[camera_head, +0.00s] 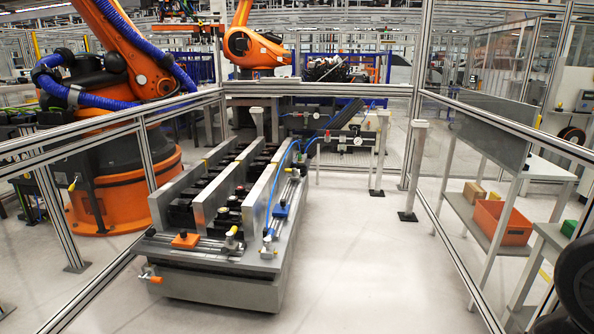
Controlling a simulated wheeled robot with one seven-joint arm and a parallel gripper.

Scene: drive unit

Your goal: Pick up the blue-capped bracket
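A small blue part (280,210), which looks like the blue-capped bracket, sits on the right side of the metal fixture (255,260). It is small in the picture and its exact shape is hard to tell. Metal clamps and fittings (268,248) stand close to it, and a blue hose (277,185) runs just behind it. My gripper is not in view.
An orange block (186,240) lies on the fixture's front left. Fence posts and rails (145,155) surround the area, with a large orange robot arm (110,190) at left. A shelf with an orange bin (503,222) stands at right. The floor (365,265) right of the fixture is clear.

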